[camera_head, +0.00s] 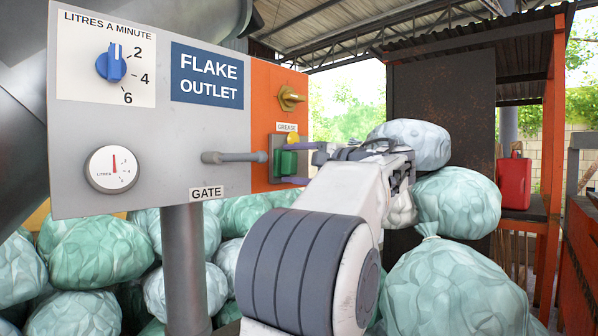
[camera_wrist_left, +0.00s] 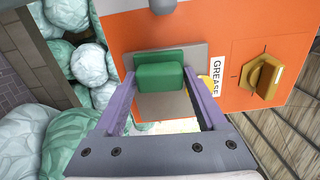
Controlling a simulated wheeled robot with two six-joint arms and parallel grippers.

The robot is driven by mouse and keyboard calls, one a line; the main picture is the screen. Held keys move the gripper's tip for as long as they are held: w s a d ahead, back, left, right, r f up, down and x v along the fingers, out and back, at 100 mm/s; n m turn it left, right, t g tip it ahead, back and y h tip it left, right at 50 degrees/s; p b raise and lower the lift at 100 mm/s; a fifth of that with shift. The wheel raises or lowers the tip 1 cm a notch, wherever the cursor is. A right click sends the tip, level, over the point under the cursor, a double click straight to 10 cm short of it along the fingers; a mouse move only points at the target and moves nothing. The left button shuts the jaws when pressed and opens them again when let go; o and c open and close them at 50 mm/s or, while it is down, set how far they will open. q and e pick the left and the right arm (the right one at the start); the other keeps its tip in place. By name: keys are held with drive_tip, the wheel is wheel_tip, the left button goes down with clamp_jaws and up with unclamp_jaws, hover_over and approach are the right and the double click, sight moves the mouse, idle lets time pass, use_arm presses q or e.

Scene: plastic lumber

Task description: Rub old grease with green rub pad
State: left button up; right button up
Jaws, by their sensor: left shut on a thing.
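The green rub pad (camera_head: 285,163) is at the orange panel, below the GREASE label. It is a green block with a wider green back in the left wrist view (camera_wrist_left: 160,76), in front of a grey plate (camera_wrist_left: 165,107). My left gripper (camera_head: 290,165) has its purple fingers on either side of the pad and is shut on it; the fingers also show in the wrist view (camera_wrist_left: 160,80). Yellow grease (camera_head: 293,138) shows just above the pad; in the wrist view most of it is hidden behind the right finger. My right gripper is not in view.
A grey pipe handle marked GATE (camera_head: 235,157) sticks out left of the pad. A brass knob (camera_head: 291,97) is above the label. The grey panel (camera_head: 180,130) carries a blue dial (camera_head: 111,64) and gauge. Bulging bags (camera_head: 455,285) stand below and right.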

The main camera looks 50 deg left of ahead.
use_arm(q)
drive_tip(key=shift+s, duration=0.1)
drive_tip(key=shift+w+d+b, duration=0.2)
drive_tip(key=shift+d, duration=1.3)
drive_tip(key=shift+w+d+b, duration=0.15)
drive_tip(key=shift+d+b, duration=0.05)
drive_tip(key=shift+d, duration=1.3)
drive_tip(key=shift+d, duration=0.1)
drive_tip(key=shift+w+d, duration=0.15)
drive_tip(key=shift+d, duration=1.25)
